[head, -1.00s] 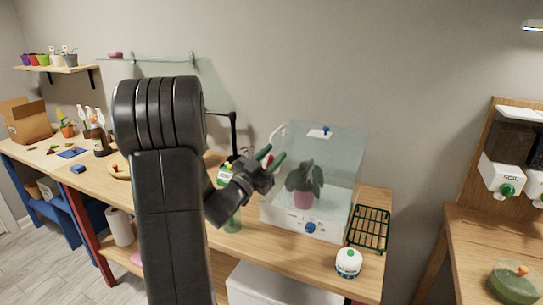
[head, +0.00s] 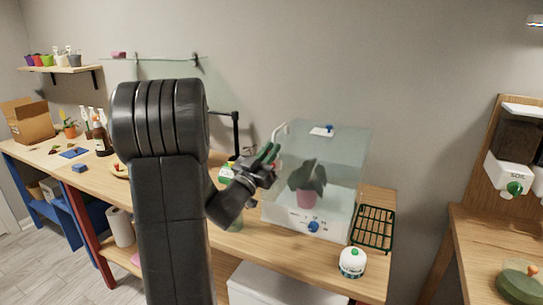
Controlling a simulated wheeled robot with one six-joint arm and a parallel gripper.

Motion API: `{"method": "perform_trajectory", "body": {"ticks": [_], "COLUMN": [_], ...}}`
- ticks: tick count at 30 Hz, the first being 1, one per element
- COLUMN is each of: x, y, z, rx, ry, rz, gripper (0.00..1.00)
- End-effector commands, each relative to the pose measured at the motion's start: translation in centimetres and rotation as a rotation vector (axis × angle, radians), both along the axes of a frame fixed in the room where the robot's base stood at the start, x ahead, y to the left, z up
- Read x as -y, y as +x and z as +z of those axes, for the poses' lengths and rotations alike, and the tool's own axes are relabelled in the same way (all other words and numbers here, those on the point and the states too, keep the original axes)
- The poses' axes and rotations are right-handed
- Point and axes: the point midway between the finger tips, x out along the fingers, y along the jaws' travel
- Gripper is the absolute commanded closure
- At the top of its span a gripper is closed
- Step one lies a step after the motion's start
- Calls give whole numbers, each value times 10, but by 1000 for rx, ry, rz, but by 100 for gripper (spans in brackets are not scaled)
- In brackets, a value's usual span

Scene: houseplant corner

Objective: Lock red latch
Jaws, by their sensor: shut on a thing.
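A dark-leaved plant in a pink pot (head: 306,199) stands inside.
A green-and-white bottle (head: 226,174) stands behind my arm. A soil dispenser (head: 510,175) is at far right.

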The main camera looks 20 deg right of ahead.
Motion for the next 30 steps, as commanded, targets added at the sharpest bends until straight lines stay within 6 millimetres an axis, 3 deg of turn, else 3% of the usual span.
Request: {"method": "perform_trajectory", "body": {"ticks": [4,5,8,20,30], "x": [0,0,0,-7,-64], "y": [0,0,0,-3,-35], "z": [-1,-1,-1,-5,-38], "rx": [-3,-3,-1,-1,-2], "ry": [2,2,2,3,3], "rz": [0,0,0,3,5], "gripper": [100,84,66,66,66]}}
